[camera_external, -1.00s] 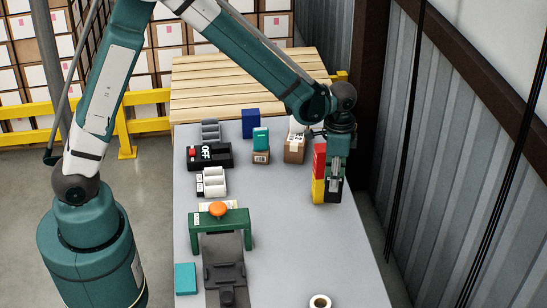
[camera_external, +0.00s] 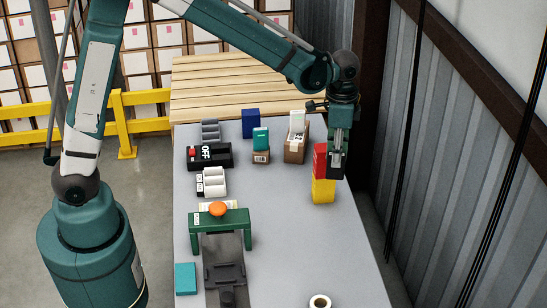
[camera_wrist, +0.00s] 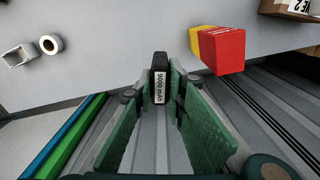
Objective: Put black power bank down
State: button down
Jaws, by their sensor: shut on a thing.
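A black power bank (camera_wrist: 160,66) with a white label reading 9000 mAh stands between the two green fingers of my gripper (camera_wrist: 161,82) in the wrist view. My gripper is shut on it. In the external view my gripper (camera_external: 338,150) is at the table's right side, and the dark power bank (camera_external: 336,167) shows below its fingers, held upright above the table level. It is just right of a red block (camera_external: 319,160) stacked on a yellow block (camera_external: 323,190). I cannot tell whether it touches the red block.
A white roll (camera_external: 320,302) lies at the front. The corrugated wall is close on the right.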

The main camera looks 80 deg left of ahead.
notch_tip(320, 180, up, 8)
jog(key=shift+r, duration=0.25)
jog(key=shift+s+a+r, duration=0.2)
jog(key=shift+a, duration=0.3)
jog(key=s+a+n, duration=0.1)
jog(key=s+a, duration=0.4)
jog(key=a, duration=0.3)
jog(key=s+a+n+b, duration=0.1)
jog(key=s+a, duration=0.4)
jog(key=a, duration=0.4)
jog(key=s+a+n, duration=0.1)
jog(key=s+a, duration=0.4)
jog(key=a, duration=0.3)
notch_tip(320, 180, down, 18)
jog(key=shift+s, duration=0.3)
jog(key=shift+f, duration=0.1)
notch_tip(320, 180, down, 6)
jog(key=b, duration=0.1)
jog(key=shift+f, duration=0.2)
